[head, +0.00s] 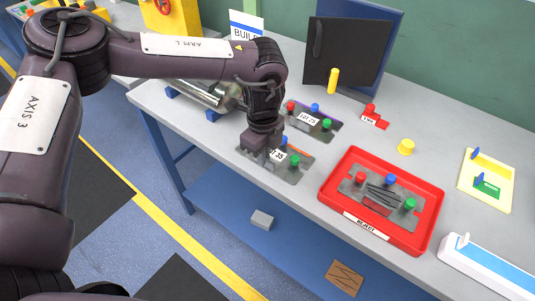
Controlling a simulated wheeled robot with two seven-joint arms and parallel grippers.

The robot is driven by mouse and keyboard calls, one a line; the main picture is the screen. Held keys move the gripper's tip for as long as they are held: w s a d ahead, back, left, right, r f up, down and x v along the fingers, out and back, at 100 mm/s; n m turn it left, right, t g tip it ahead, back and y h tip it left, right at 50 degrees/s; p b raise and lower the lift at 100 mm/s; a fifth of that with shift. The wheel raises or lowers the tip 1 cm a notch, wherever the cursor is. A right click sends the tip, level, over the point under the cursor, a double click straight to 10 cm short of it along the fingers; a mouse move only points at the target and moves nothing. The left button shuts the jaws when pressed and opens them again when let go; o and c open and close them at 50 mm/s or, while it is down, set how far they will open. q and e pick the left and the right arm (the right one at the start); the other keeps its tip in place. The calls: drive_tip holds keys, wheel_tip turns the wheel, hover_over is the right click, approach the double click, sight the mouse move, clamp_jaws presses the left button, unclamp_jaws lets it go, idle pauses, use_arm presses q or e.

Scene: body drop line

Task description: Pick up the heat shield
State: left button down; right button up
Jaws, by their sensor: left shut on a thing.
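Flat grey metal plates with red, blue and green knobs look like the heat shields. The near plate (290,174), with a white lot label, lies at the table's front edge. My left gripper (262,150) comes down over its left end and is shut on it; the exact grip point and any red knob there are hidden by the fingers. A second plate (322,126) with a lot label lies just behind it. A third plate (357,188) with dark scratch-like marks lies in the red tray (432,232) labelled REJECT. My right gripper is not in view.
A silver cylinder (212,92) on blue supports lies behind my left arm. A blue lower shelf (225,200) runs below.

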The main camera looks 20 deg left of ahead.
use_arm(q)
drive_tip(key=shift+r, duration=0.55)
wheel_tip(320, 180, up, 8)
drive_tip(key=shift+f+b, duration=0.15)
drive_tip(key=shift+b, duration=0.75)
wheel_tip(320, 180, up, 11)
drive_tip(key=p, duration=0.1)
